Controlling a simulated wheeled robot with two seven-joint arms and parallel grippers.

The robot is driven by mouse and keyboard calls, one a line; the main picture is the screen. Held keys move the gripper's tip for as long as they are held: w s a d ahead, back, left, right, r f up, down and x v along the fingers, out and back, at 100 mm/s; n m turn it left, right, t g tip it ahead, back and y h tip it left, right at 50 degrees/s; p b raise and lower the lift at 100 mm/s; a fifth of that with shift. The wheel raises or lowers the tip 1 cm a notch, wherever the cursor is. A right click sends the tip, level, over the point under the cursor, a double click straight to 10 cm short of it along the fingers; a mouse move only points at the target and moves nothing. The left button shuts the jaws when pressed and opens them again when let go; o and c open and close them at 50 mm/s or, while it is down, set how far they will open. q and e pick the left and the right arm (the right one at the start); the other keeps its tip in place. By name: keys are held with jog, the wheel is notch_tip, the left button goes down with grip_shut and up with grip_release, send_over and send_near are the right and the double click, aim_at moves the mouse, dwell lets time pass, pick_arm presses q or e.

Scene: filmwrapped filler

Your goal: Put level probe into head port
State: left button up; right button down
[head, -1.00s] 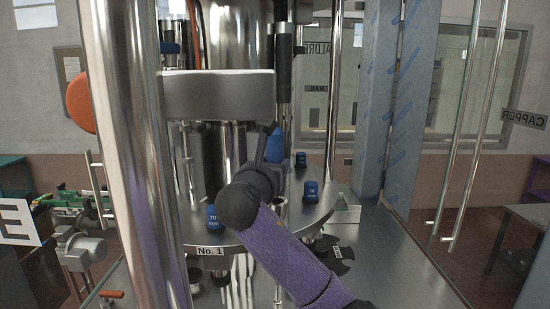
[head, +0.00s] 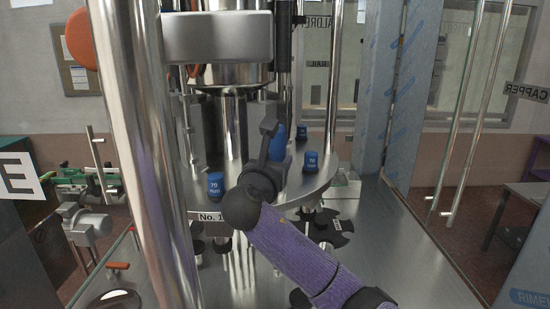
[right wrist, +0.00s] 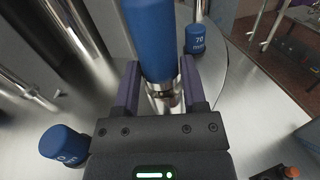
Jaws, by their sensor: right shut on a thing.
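My right gripper (head: 268,150) is shut on a blue cylinder (head: 278,143), which looks like the level probe. It is held roughly upright above the round metal plate. In the right wrist view the blue cylinder (right wrist: 152,40) stands between the purple fingers, with a shiny metal part below it. I cannot tell whether that part is the cylinder's tip or a fitting on the plate. No open head port can be made out; the arm and gripper hide part of the plate. My left gripper is not in view.
Several blue "70 mm" cylinders stand on the plate, at left (head: 215,185), right (head: 311,162) and back (head: 302,132). A "No. 1" label (head: 210,217) marks its front edge. A steel post (head: 135,150) and a metal block (head: 216,38) crowd the left and top.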

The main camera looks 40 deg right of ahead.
jog(key=shift+f, duration=0.15)
dwell(0.6)
jog(key=shift+c, duration=0.3)
grip_release()
jog(key=shift+f, duration=0.1)
